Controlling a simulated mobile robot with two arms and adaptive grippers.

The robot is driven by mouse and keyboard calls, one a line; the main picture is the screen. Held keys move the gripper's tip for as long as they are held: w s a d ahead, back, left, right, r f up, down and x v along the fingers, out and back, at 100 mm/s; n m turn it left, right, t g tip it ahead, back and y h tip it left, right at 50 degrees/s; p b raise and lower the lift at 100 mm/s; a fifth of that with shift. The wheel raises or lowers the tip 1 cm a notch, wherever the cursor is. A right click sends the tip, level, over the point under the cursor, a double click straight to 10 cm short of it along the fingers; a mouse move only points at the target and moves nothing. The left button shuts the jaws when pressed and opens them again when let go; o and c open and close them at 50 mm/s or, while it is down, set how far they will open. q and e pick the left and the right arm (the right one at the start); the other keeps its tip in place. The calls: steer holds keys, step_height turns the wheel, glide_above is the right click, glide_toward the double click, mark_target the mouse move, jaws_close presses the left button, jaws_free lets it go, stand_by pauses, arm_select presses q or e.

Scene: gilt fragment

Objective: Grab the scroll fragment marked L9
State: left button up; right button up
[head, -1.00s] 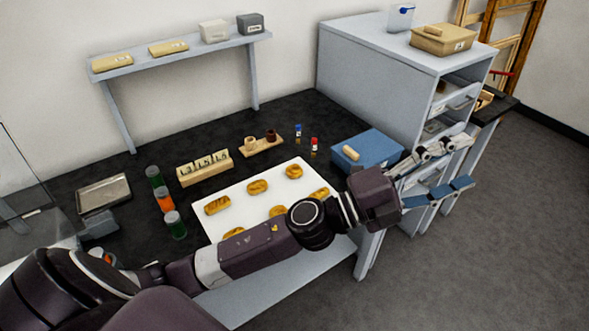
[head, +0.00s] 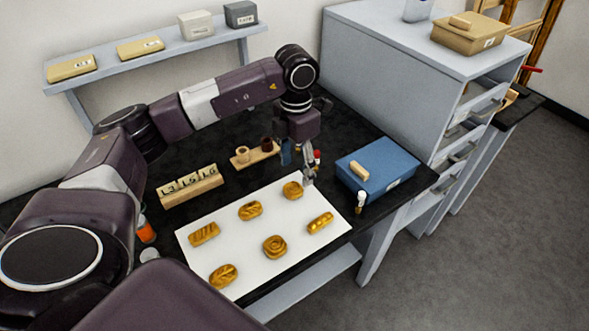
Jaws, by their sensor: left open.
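Several gold, bread-like fragments lie on a white sheet on the black table; no L9 mark can be read on any of them. They are a back-right piece (head: 293,190), a back-middle one (head: 249,210), a left one (head: 204,233), a right one (head: 320,222), a round centre one (head: 275,247) and a front one (head: 223,275). My left gripper (head: 299,172) points down, open and empty, at the sheet's back-right edge, close behind the back-right piece. Whether it touches that piece is unclear. My right gripper is out of view.
A wooden block with marked tiles (head: 190,187) stands behind the white sheet (head: 200,258). A red-capped vial (head: 317,156) is beside my left gripper. A blue box (head: 395,172) and a white-capped vial (head: 360,202) stand right. A grey drawer cabinet (head: 385,75) rises behind.

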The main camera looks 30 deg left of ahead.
mark_target(294, 186)
arm_select(q)
steer(key=shift+w+a+f, duration=0.15)
steer(key=shift+w+a, duration=0.15)
steer(key=shift+a, duration=0.15)
steer(key=shift+s+d+f, duration=0.15)
steer(key=shift+s, duration=0.15)
steer(key=shift+s+d+f+p, duration=0.4)
steer(key=shift+s+d+p, duration=0.2)
steer(key=shift+s, duration=0.1)
steer(key=f, duration=0.1)
steer(key=a+f+p, duration=0.1)
steer(key=f, duration=0.1)
steer(key=w+f, duration=0.1)
steer(key=f, duration=0.1)
steer(key=shift+a+f+p, duration=0.1)
steer(key=shift+a+p, duration=0.1)
steer(key=shift+p, duration=0.15)
steer(key=shift+d+f, duration=0.1)
steer(key=shift+s+d, duration=0.1)
steer(key=c, duration=0.7)
steer(key=shift+c, duration=1.7)
